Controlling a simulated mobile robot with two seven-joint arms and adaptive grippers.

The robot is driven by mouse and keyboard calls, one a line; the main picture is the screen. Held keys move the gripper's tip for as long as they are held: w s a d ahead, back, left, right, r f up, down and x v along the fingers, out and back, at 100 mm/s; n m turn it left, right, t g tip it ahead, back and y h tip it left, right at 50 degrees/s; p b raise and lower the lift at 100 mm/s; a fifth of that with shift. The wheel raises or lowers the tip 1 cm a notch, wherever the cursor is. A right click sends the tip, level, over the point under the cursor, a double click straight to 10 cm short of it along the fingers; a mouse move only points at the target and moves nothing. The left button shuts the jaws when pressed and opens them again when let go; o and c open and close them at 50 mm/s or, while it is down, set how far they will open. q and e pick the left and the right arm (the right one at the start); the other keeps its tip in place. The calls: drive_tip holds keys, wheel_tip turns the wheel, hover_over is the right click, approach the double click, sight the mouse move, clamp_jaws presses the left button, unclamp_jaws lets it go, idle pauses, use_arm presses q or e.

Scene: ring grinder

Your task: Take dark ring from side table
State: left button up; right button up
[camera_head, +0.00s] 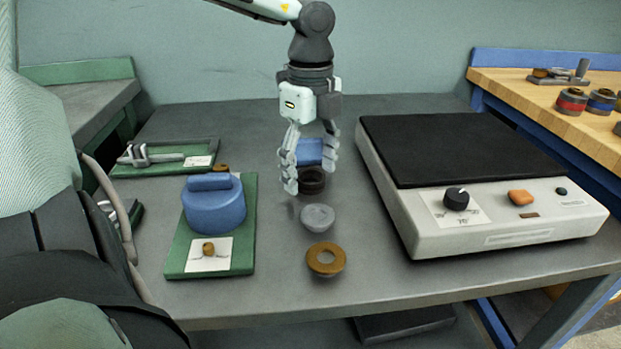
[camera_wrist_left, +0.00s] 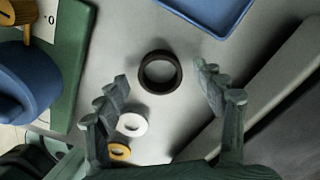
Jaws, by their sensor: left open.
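The dark ring (camera_head: 314,188) lies on the grey table, at the back of a short row with a light grey ring (camera_head: 317,218) and a bronze ring (camera_head: 326,260). In the left wrist view the dark ring (camera_wrist_left: 160,91) lies flat, with its hole facing the camera. My left gripper (camera_head: 311,180) points down over it, fingers spread. In the left wrist view my left gripper (camera_wrist_left: 163,77) has one finger on each side of the ring, with visible gaps. It holds nothing. My right gripper is not in view.
A blue tray (camera_head: 310,148) sits just behind the dark ring. A white machine with a black top (camera_head: 450,150) stands to the right. A green board with a blue round device (camera_head: 213,208) is on the left. A clamp-like tool (camera_head: 150,157) lies behind it.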

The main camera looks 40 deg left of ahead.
use_arm(q)
drive_tip(key=shift+c, duration=0.3)
drive_tip(key=c, duration=1.2)
drive_tip(key=shift+c, duration=0.3)
drive_tip(key=shift+r, duration=0.1)
